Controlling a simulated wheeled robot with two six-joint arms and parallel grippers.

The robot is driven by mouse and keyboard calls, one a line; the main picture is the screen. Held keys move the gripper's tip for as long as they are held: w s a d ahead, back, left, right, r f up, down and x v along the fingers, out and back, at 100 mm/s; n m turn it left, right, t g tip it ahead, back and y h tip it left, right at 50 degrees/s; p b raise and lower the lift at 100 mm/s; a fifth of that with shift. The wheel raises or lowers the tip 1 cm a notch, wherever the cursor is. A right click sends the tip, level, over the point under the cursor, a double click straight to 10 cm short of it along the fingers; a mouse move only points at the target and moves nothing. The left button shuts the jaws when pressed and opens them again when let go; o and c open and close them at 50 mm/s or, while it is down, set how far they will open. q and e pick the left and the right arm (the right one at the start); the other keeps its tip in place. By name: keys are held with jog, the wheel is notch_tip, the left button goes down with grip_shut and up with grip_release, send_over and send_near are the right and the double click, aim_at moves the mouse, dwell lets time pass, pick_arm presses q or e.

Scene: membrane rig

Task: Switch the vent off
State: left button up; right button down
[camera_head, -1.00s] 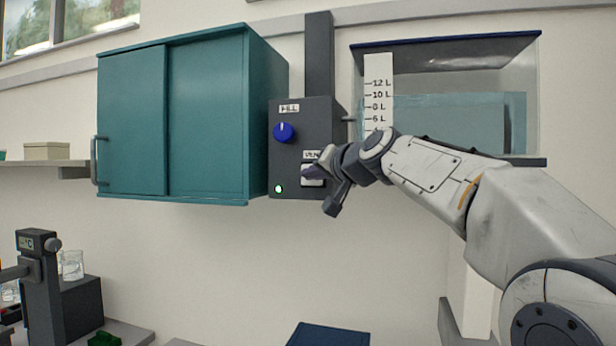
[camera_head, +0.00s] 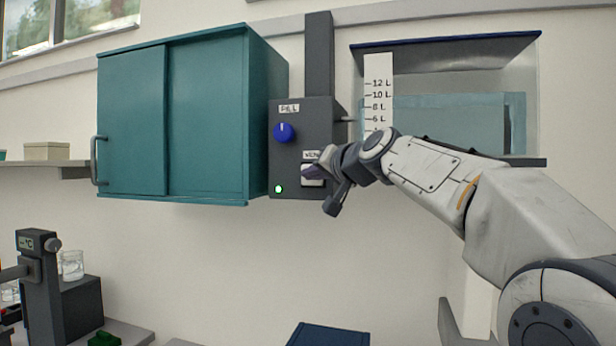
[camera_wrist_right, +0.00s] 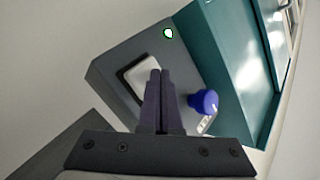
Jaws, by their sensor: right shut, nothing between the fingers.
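The vent switch (camera_head: 314,182) is a white rocker in a dark frame, low on the dark grey control box (camera_head: 290,158), under a label that my gripper partly covers. It also shows in the right wrist view (camera_wrist_right: 140,77). My right gripper (camera_head: 309,171) is shut and empty, its fingertips right in front of the switch. In the wrist view the closed fingers (camera_wrist_right: 160,76) overlap the switch's edge; I cannot tell whether they touch it. A green lamp (camera_head: 278,189) is lit at the box's lower left. My left gripper is not in view.
A blue knob (camera_head: 284,132) sits above the switch under the FILL label. A teal cabinet (camera_head: 180,120) stands close on the left. A clear tank (camera_head: 450,75) with a litre scale (camera_head: 377,75) is on the right, behind my right arm. The wall below the box is clear.

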jog(key=shift+w+d, duration=0.15)
jog(key=shift+w, duration=0.2)
jog(key=shift+s, duration=0.4)
jog(key=shift+s+a, duration=0.1)
jog(key=shift+a, duration=0.1)
jog(key=s, duration=0.2)
jog(key=s+a+b, duration=0.1)
jog(key=s, duration=0.2)
jog(key=shift+s+a, duration=0.3)
jog(key=shift+a, duration=0.1)
dwell(0.3)
